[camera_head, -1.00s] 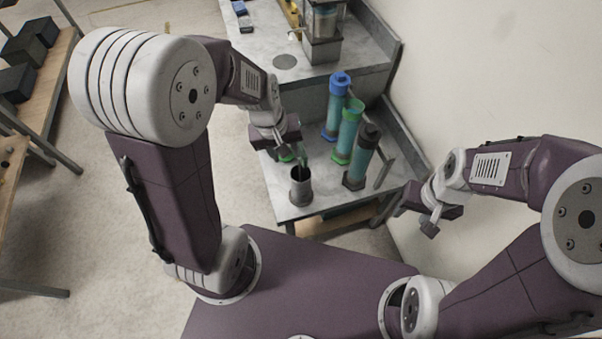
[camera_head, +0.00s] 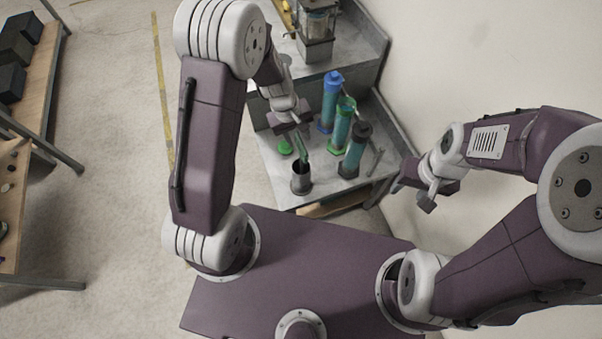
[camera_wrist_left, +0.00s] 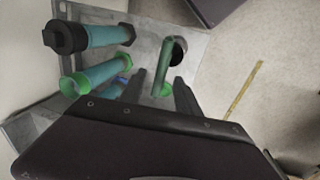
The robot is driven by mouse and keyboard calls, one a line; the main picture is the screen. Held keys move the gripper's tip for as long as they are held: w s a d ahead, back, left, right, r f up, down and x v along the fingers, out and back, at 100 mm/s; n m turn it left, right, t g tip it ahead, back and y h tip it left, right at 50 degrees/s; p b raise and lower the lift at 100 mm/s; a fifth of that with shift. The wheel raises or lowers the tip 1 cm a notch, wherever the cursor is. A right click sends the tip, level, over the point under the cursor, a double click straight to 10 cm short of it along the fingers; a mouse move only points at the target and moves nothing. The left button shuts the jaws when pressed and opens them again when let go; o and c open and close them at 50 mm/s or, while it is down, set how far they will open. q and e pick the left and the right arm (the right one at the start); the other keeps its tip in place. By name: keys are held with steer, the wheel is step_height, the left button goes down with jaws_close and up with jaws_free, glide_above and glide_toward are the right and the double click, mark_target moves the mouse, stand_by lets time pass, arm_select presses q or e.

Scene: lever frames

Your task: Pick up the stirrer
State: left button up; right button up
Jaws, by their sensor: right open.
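The stirrer (camera_head: 303,151) is a thin green stick standing tilted in a dark grey cup (camera_head: 301,184) on the grey bench. In the left wrist view the stirrer (camera_wrist_left: 163,64) reaches from the dark mouth of the cup (camera_wrist_left: 178,49) towards my fingers. My left gripper (camera_head: 296,129) is above the cup, around the upper end of the stirrer. In the left wrist view its two dark fingers (camera_wrist_left: 160,78) stand apart, with the stirrer showing between them; contact cannot be seen. My right gripper (camera_head: 429,194) is open and empty, well to the right of the cup.
Blue-capped (camera_head: 330,103), green-capped (camera_head: 341,126) and dark-capped (camera_head: 355,151) tubes stand right of the cup. A small green round thing (camera_head: 284,147) lies left of it. A raised bench part with an apparatus (camera_head: 315,40) is behind; a wall is at the right.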

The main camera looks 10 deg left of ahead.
mark_target(300, 141)
arm_select(q)
steer(key=f, duration=0.3)
steer(key=shift+d+f, duration=0.1)
steer(key=shift+d, duration=0.3)
steer(key=shift+w+f, duration=0.15)
steer(key=shift+f, duration=0.1)
jaws_close()
steer(key=shift+r, duration=0.1)
step_height(300, 141, up, 8)
steer(key=shift+w+f+p, duration=0.1)
steer(key=shift+f+p, duration=0.1)
steer(key=shift+p, duration=0.4)
step_height(300, 141, up, 20)
steer(key=shift+r, duration=0.2)
